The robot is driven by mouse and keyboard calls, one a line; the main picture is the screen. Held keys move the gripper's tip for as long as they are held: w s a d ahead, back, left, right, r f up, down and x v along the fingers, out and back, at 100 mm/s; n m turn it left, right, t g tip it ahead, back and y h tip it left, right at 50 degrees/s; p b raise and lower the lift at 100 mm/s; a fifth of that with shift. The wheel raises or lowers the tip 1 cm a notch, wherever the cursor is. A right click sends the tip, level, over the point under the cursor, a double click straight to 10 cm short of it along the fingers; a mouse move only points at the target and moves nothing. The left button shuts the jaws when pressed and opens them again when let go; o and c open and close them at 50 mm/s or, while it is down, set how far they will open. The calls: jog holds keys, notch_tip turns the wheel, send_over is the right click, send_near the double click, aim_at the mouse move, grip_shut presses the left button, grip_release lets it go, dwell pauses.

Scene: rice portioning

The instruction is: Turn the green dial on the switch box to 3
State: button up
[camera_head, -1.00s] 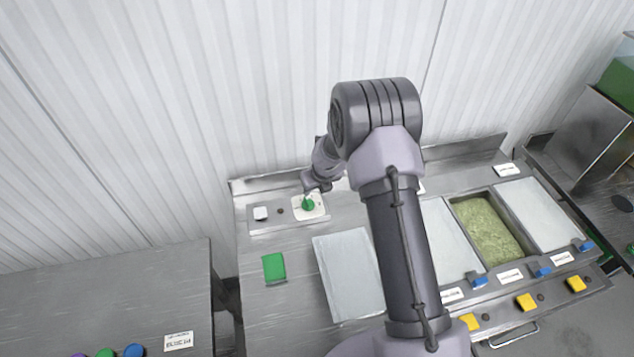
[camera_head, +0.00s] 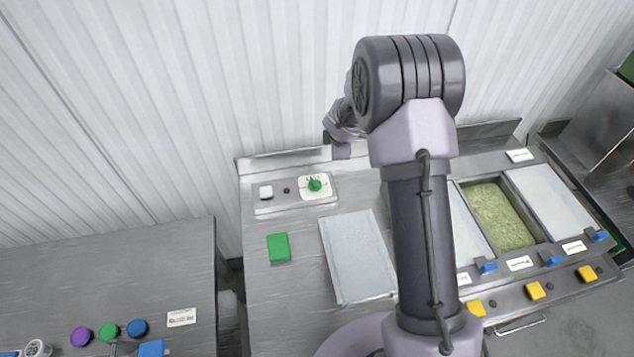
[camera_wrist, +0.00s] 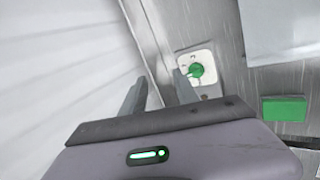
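The green dial (camera_head: 315,184) sits on a white plate of the switch box (camera_head: 295,193) at the back left of the steel counter. In the head view its pointer end faces up toward the printed marks, which are too small to read. The dial also shows in the wrist view (camera_wrist: 196,70), to the right of my fingers. My gripper (camera_wrist: 160,88) has its two fingers apart with nothing between them. It is raised clear of the dial. In the head view my wrist is up and to the right of the dial, and the fingers are mostly hidden.
A green block (camera_head: 278,247) lies in front of the switch box. A pale flat lid (camera_head: 357,257) lies to its right. A food bin (camera_head: 501,215) with yellow and blue parts before it is at right. The ribbed wall (camera_head: 200,110) stands close behind the counter.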

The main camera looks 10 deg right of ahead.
aim_at(315, 181)
jog(key=s+a+f+m+g+y+b, duration=0.2)
jog(key=s+a+m, duration=0.25)
jog(key=m, duration=0.95)
jog(key=x, duration=1.7)
jog(key=shift+w+a+f+p, duration=0.15)
jog(key=shift+w+a+p, duration=0.15)
jog(key=shift+w, duration=0.15)
jog(key=shift+c, duration=0.3)
grip_shut()
